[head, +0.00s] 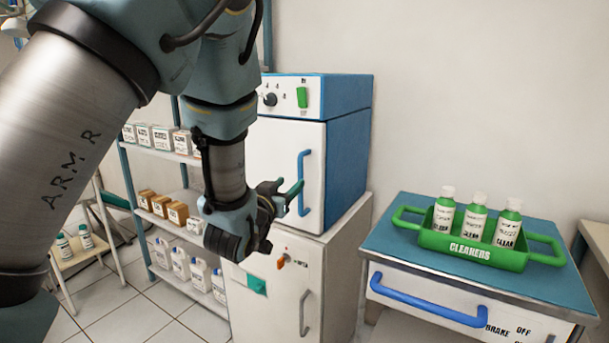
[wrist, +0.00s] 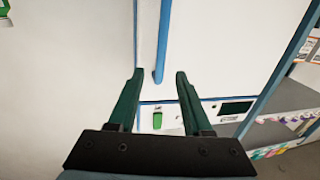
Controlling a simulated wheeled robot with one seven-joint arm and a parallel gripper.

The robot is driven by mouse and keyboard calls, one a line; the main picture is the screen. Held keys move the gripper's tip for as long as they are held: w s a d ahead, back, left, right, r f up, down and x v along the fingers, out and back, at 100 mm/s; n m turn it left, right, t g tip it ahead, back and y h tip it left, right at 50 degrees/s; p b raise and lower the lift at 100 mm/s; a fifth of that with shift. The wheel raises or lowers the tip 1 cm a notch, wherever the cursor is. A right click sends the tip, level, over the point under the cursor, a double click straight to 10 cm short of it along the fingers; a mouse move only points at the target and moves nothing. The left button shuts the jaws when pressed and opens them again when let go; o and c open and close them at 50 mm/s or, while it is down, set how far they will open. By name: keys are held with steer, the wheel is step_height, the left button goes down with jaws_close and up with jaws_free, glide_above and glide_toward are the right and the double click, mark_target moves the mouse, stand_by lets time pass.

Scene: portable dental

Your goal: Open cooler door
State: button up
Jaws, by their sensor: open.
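The cooler (head: 285,140) is a white-fronted box with blue sides, standing on a white cabinet. Its white door (head: 284,158) looks shut and carries a vertical blue handle (head: 303,183) on its right side. My gripper (head: 285,188) is open and empty in front of the door, close to the handle's left in the head view. In the wrist view, the handle (wrist: 163,40) hangs from the top edge, and its end appears between my two open green fingertips (wrist: 160,73). I cannot tell whether they touch it. My arm hides part of the cooler's left side.
The cabinet (head: 330,255) below has a grey handle. A blue-topped cart (head: 400,252) on the right holds a green tray (head: 455,245) of several cleaner bottles. A shelf (head: 180,158) with boxes and bottles stands left. Bare wall lies right of the cooler.

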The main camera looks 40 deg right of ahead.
mark_target(300, 174)
steer(key=p+x, duration=0.1)
steer(key=x, duration=0.7)
steer(key=shift+w+d+p, duration=0.2)
steer(key=shift+d+p, duration=0.05)
steer(key=shift+p, duration=0.1)
steer(key=shift+c, duration=0.3)
jaws_close()
stand_by(0.6)
